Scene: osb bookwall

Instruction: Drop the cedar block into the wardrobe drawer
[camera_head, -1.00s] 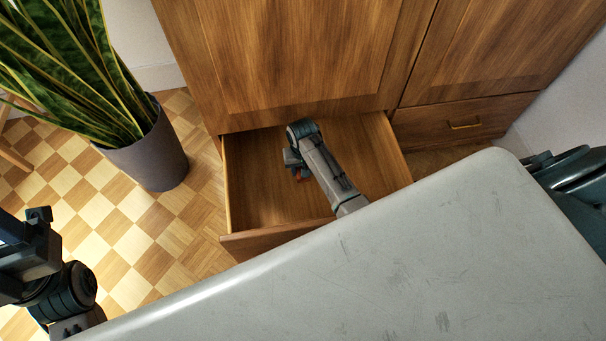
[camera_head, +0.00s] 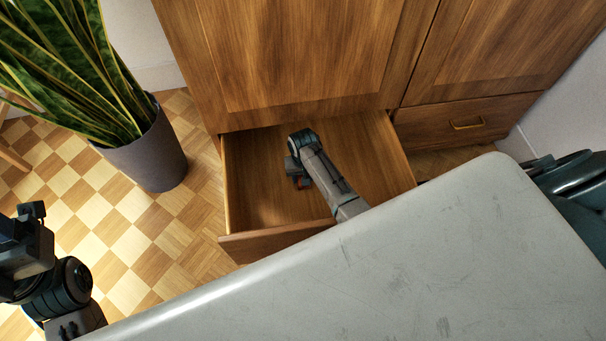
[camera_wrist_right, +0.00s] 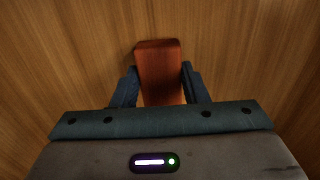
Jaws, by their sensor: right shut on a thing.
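The cedar block (camera_wrist_right: 160,68) is a reddish-brown block between the fingers of my right gripper (camera_wrist_right: 158,85) in the right wrist view. My right gripper is shut on it. In the head view my right gripper (camera_head: 299,182) is inside the open wardrobe drawer (camera_head: 256,210), over its wooden floor, with only a small reddish bit of the block showing. The gap between block and drawer floor cannot be told. My left gripper (camera_head: 22,225) is at the left edge of the head view; its fingers cannot be made out.
The wardrobe (camera_head: 300,60) stands behind the drawer, with a second, closed drawer (camera_head: 465,122) at right. A potted plant (camera_head: 145,150) stands left of the open drawer on the checkered floor (camera_head: 130,230). My grey body top fills the lower right.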

